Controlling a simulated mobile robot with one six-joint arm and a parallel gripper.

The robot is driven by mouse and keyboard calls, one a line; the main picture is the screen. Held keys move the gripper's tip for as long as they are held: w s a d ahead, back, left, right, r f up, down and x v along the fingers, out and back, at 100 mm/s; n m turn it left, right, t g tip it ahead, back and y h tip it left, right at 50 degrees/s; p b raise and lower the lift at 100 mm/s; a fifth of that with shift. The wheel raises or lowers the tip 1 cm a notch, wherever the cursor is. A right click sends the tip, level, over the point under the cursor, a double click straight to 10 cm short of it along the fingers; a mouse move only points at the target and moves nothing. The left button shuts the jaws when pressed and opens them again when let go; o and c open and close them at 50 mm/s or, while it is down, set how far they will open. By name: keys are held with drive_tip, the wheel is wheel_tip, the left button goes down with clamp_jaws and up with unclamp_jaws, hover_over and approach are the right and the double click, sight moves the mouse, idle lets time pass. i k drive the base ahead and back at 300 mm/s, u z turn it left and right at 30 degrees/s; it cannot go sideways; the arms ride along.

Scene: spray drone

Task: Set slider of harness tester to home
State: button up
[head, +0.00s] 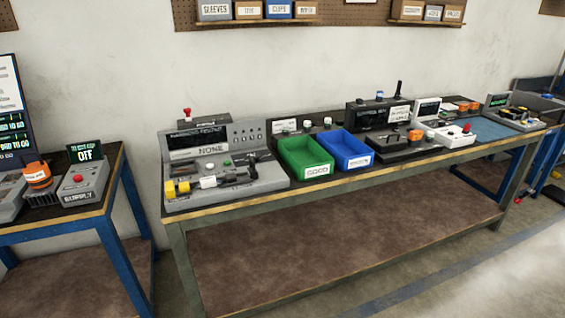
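My gripper is not in view.
A green bin (305,163) and a blue bin (350,153) stand right of the tester, followed by a dark device (390,143) and more equipment. A blue-legged table (108,190) with a grey supply box (85,182) reading "OFF" is at left. Open floor lies at front right.

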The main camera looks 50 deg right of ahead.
sight(252, 172)
drive_tip(key=u, duration=1.3)
drive_tip(key=k, duration=0.1)
drive_tip(key=z, duration=2.5)
drive_tip(key=k, duration=0.9)
drive_tip(key=u, duration=0.15)
drive_tip(key=i, duration=0.65)
